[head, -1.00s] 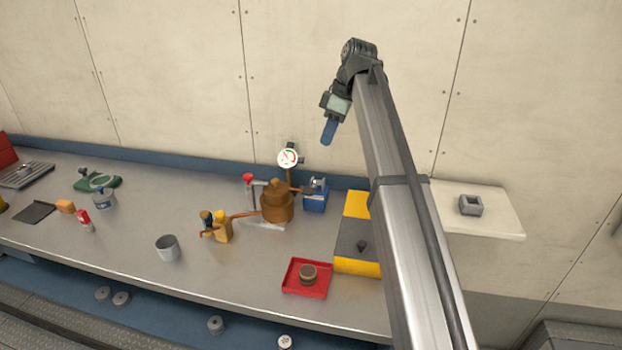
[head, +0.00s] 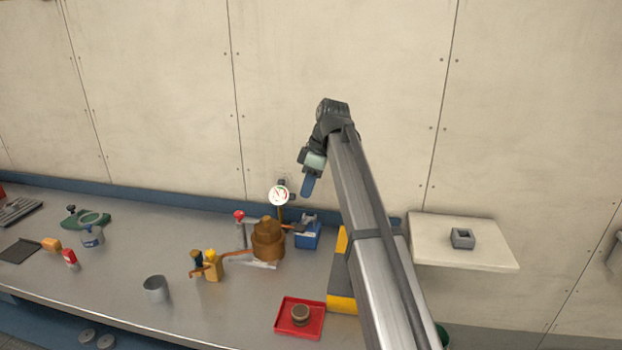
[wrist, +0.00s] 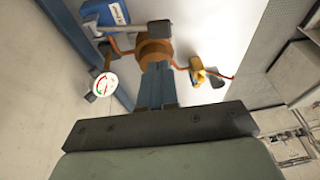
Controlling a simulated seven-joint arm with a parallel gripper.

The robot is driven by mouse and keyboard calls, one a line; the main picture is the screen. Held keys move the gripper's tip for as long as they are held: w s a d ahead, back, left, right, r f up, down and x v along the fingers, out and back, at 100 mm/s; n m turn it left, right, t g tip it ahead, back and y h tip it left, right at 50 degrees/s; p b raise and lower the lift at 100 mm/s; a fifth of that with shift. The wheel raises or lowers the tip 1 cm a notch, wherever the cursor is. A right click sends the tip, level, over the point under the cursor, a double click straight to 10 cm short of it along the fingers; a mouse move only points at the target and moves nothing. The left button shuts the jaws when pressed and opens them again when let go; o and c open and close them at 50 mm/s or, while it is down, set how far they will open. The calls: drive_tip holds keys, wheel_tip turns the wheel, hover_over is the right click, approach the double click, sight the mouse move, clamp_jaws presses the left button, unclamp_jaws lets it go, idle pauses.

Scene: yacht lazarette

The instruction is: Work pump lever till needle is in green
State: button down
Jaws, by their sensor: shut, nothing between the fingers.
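The pump is a copper-brown rounded body (head: 268,242) on the bench; it also shows in the wrist view (wrist: 154,50). A round white gauge (head: 278,195) stands above it on a thin stem. In the wrist view the gauge (wrist: 106,84) shows red and green marks; the needle's exact reading is too small to tell. A red-topped grey upright (head: 240,216) stands left of the pump; I cannot tell whether it is the lever. My gripper (head: 309,187) is shut and empty, its blue fingers pointing down, right of the gauge in the head view.
A blue box (head: 308,236) stands right of the pump, and yellow fittings (head: 210,265) stand to its left. A red tray (head: 284,327) holding a round brown item and a grey cup (head: 156,289) are nearer. A pale shelf (head: 490,242) juts out at right.

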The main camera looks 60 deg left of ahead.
sight(300, 229)
drive_tip(key=x, duration=0.5)
drive_tip(key=d+x, duration=0.1)
drive_tip(key=x, duration=0.2)
drive_tip(key=shift+w+f, duration=0.1)
drive_tip(key=shift+f, duration=0.25)
drive_tip(key=shift+s+d+f+t+y, duration=0.45)
drive_tip(key=shift+d+f+t+y, duration=0.1)
drive_tip(key=shift+f+t+y, duration=0.1)
drive_tip(key=shift+t+y, duration=0.55)
drive_tip(key=shift+y, duration=0.1)
drive_tip(key=shift+s+d+f, duration=0.2)
drive_tip(key=shift+s+f, duration=0.05)
drive_tip(key=shift+f, duration=0.6)
drive_tip(key=shift+s+d+f, duration=0.2)
drive_tip(key=shift+f, duration=0.65)
drive_tip(key=shift+s+d+f, duration=0.2)
drive_tip(key=shift+s+f, duration=0.05)
drive_tip(key=shift+f, duration=0.6)
drive_tip(key=shift+r, duration=0.1)
